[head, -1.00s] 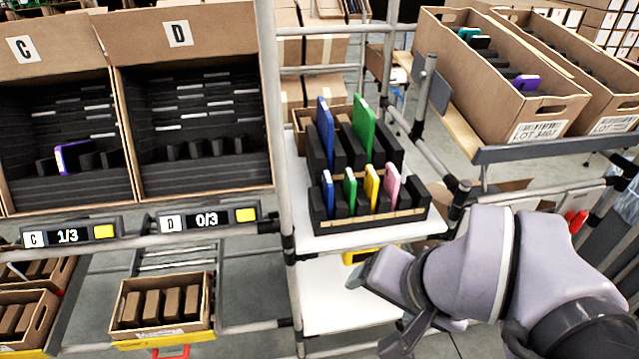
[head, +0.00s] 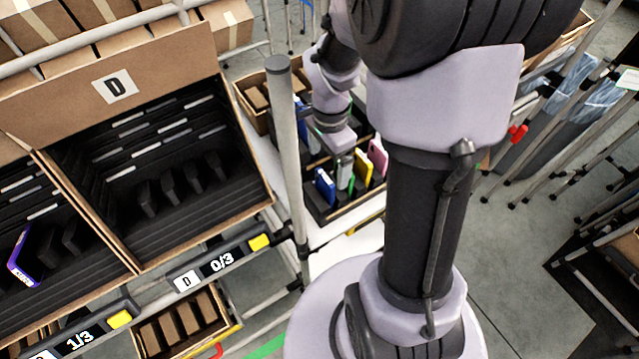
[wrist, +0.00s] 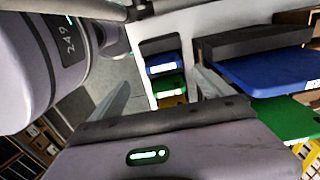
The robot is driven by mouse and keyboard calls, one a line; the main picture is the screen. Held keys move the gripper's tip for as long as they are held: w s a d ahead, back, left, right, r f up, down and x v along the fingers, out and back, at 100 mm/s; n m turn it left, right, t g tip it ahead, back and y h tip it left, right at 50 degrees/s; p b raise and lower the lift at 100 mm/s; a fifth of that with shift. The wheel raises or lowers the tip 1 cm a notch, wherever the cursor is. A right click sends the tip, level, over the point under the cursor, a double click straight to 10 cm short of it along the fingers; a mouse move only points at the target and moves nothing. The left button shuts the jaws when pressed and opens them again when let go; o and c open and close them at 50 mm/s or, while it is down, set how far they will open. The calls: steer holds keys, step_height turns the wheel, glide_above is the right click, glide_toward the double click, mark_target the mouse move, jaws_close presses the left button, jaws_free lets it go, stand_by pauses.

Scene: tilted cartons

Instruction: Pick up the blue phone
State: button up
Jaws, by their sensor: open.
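Two blue phones show. The small blue phone (head: 325,186) stands in the front row of the dark rack, left of my gripper (head: 343,168); it also shows in the wrist view (wrist: 163,66), between my open, empty fingers and beyond their tips. The larger blue phone (wrist: 268,76) stands in the back row, right of the fingers in the wrist view. In the head view my arm mostly hides the back row. I cannot tell whether a finger touches any phone.
A small green phone (wrist: 168,87) and a yellow phone (head: 362,169) stand beside the small blue one, with a pink phone (head: 378,157) farther right. A larger green phone (wrist: 287,118) is in the back row. A grey post (head: 287,150) and carton D (head: 160,170) stand to the left.

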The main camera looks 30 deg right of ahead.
mark_target(325, 184)
step_height(325, 184, down, 5)
steer(key=shift+f+b, duration=0.1)
steer(key=shift+b, duration=0.4)
steer(key=f, duration=0.1)
steer(key=f+b, duration=0.1)
steer(key=f, duration=0.3)
steer(key=shift+w+a+b, duration=0.1)
steer(key=shift+w+b, duration=0.25)
steer(key=shift+b, duration=0.05)
steer(key=c, duration=1.3)
steer(key=shift+r, duration=0.1)
steer(key=shift+c, duration=0.2)
